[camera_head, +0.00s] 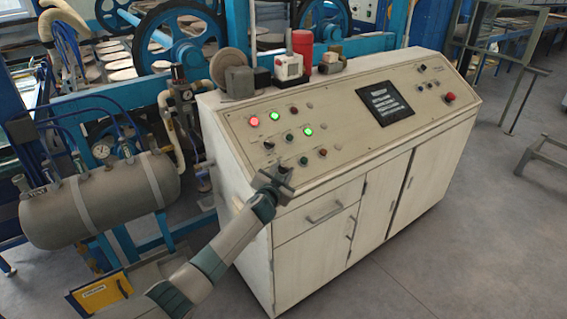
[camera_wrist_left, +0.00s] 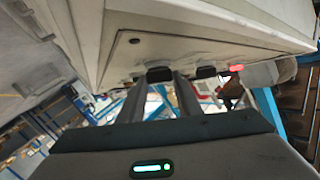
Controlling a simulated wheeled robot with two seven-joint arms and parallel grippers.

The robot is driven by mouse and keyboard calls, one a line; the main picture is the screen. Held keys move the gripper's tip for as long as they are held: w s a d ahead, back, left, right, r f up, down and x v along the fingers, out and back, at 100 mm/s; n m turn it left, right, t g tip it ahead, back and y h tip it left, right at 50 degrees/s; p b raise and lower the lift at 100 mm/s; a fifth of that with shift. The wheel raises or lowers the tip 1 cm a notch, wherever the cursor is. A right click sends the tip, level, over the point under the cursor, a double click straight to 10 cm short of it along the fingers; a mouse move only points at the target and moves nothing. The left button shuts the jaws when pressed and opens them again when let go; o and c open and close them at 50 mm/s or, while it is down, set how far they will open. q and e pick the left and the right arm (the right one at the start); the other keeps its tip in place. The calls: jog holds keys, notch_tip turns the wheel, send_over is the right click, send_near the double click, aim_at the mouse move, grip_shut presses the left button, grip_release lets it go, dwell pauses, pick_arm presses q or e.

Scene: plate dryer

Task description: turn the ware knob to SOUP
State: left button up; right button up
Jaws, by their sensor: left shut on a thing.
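My left gripper (camera_head: 284,172) is at the lower left corner of the sloped control panel (camera_head: 330,119). In the left wrist view its two dark fingertips (camera_wrist_left: 183,74) reach to the panel face. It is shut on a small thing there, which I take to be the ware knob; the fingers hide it. The knob's pointer and its SOUP mark cannot be made out. A dark knob (camera_head: 268,145) and another dark knob (camera_head: 303,160) show beside the gripper. My right gripper is not in view.
A lit red lamp (camera_head: 254,121), green lamps (camera_head: 275,116), a dark screen (camera_head: 385,102) and a red button (camera_head: 449,97) sit on the panel. A grey tank (camera_head: 100,200) stands left.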

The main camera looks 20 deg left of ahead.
pick_arm(q)
jog(key=shift+w+a+r+m+g+h+p, duration=0.15)
jog(key=shift+m+g+h+p, duration=0.15)
jog(key=shift+m+h+p, duration=0.6)
jog(key=shift+s+a+r+m+g+h+p, duration=0.15)
jog(key=shift+m+g+h+p, duration=0.25)
jog(key=shift+p, duration=0.95)
jog(key=shift+w+a+r+m+g+h+p, duration=0.1)
jog(key=shift+r+m+g+h+p, duration=0.1)
jog(key=shift+m+h+p, duration=0.65)
jog(key=shift+m+g+h+p, duration=0.45)
jog(key=shift+m+g+p, duration=0.2)
jog(key=shift+p, duration=0.35)
jog(key=shift+w+f+m+g+h, duration=0.1)
jog(key=shift+m+g+h, duration=0.4)
jog(key=shift+m, duration=0.2)
jog(key=shift+w+a+m+g+h+b, duration=0.1)
jog(key=shift+m+g+h+b, duration=0.25)
jog(key=shift+m+g, duration=0.35)
jog(key=shift+m+g+h+b, duration=0.55)
jog(key=shift+m+g+b, duration=0.35)
jog(key=shift+g+b, duration=0.05)
jog(key=o, duration=1)
jog(key=shift+o, duration=0.2)
jog(key=shift+a, duration=0.1)
